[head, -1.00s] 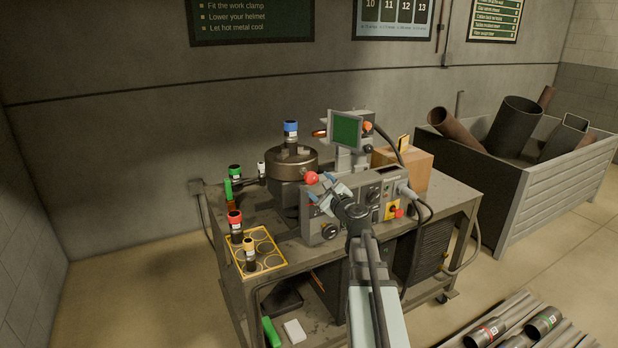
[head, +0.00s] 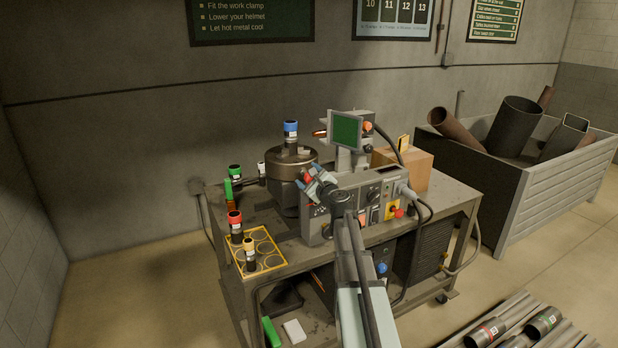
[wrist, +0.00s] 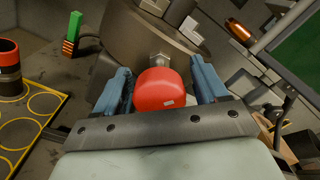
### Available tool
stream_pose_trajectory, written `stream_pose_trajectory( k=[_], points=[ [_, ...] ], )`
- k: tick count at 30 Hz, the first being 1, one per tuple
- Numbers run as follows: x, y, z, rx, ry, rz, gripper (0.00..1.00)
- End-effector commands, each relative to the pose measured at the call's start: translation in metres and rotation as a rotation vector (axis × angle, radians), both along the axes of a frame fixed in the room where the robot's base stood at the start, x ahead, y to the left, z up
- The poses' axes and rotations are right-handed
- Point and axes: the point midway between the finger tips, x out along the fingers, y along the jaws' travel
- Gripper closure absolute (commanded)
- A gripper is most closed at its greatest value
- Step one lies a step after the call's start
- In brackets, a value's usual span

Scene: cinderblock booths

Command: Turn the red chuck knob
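The red chuck knob (wrist: 162,90) is a rounded red cap on a short metal stem at the side of the round metal chuck (wrist: 140,38). In the wrist view it sits between the two blue fingers of my gripper (wrist: 166,88), with a narrow gap visible on the right and the left finger close beside it. The fingers are apart. In the head view my gripper (head: 312,180) is at the front right of the chuck (head: 291,160), and only a little of the knob (head: 308,177) shows between the fingers. Contact with the fingers cannot be made out.
The grey control box (head: 350,205) stands under my wrist, with a green screen (head: 345,131) behind. A red-capped cylinder (head: 236,226) and a yellow-capped one (head: 249,254) stand at the yellow-edged mat (head: 260,268). A blue-capped cylinder (head: 291,134) stands on the chuck.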

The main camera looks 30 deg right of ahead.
Motion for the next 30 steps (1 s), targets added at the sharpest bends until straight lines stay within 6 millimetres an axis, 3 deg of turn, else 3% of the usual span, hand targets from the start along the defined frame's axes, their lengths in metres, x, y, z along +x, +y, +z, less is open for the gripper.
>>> stream_pose_trajectory(
  k=[2, 17, 30],
  points=[
    [-0.0001, 0.0000, 0.0000, 0.000, 0.000, 0.000, 0.35],
    [-0.0001, -0.0001, 0.0001, 0.000, 0.000, 0.000, 0.83],
    [0.0000, 0.0001, 0.0002, -0.104, 0.000, 0.001, 0.83]
  ],
)
